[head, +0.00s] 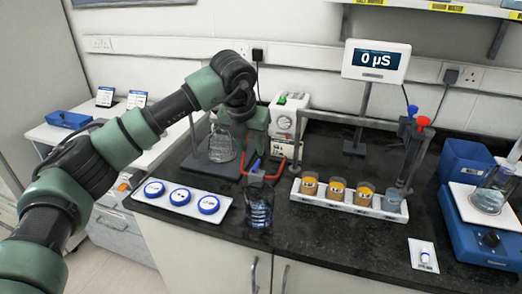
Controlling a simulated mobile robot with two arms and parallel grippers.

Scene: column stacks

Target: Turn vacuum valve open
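My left arm reaches in from the left over the black bench, its wrist bent down in front of a white pump unit (284,120) with a round gauge. My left gripper (254,167) points down by a small blue handle, and its fingers are too small and dark to read. I cannot tell whether it touches the handle. The blue handle could be the vacuum valve, but no label is legible. A red tube (297,165) runs beside the pump. My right gripper is not in view.
A clear container with blue contents (259,208) stands at the front edge, close below the gripper. A glass flask (221,147) is left of it. A white rack (345,203) holds several cups. Blue-lidded dishes (180,197) lie on a tray. Red (423,122) and blue knobs top the columns.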

